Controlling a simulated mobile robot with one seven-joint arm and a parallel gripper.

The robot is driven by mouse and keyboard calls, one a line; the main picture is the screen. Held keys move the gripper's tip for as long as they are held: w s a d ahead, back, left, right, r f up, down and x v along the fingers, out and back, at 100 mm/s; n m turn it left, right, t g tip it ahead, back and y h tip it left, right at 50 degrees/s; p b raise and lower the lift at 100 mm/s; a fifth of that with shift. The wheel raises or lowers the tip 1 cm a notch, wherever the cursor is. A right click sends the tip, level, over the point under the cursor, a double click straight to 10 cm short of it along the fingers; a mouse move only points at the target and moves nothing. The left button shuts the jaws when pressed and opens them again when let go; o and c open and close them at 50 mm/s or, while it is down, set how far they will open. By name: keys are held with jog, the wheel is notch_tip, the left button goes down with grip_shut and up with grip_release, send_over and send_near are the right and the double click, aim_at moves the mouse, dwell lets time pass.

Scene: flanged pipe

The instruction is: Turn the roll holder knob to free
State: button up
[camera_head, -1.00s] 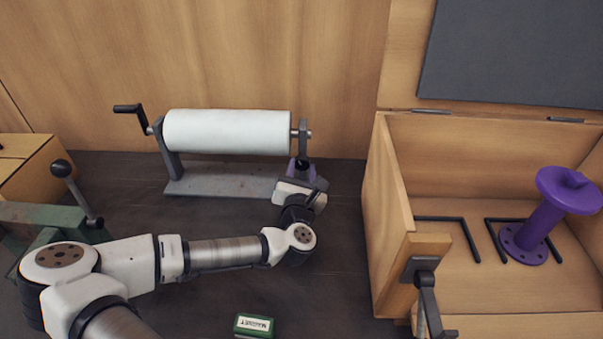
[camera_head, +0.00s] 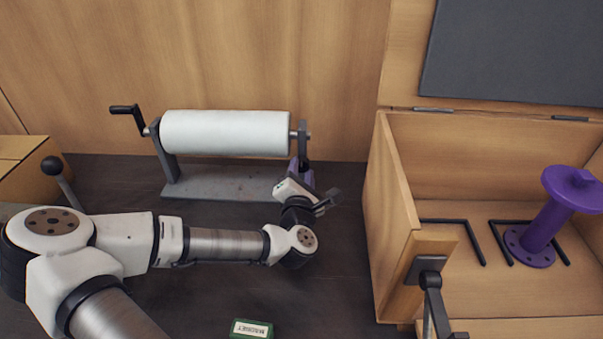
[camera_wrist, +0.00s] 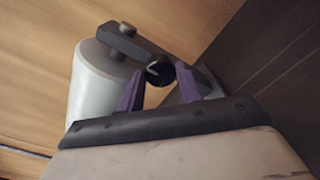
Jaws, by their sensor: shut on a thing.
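The roll holder (camera_head: 222,182) has a grey base and two uprights and carries a white roll (camera_head: 225,132). Its small black knob is on the right upright; in the wrist view the knob (camera_wrist: 159,71) sits between my two purple fingers, with a pale pointer mark on its face. My gripper (camera_wrist: 160,76) is shut on the knob. In the head view my gripper (camera_head: 300,166) is at the right upright, tilted, and the knob is hidden there.
A crank handle (camera_head: 129,112) is at the roll's left end. An open wooden box (camera_head: 393,190) with a purple flanged pipe (camera_head: 541,228) stands right. A green magnet box (camera_head: 251,329) lies in front. Dark table is clear between holder and wooden box.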

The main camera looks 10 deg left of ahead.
jog(key=o, duration=1)
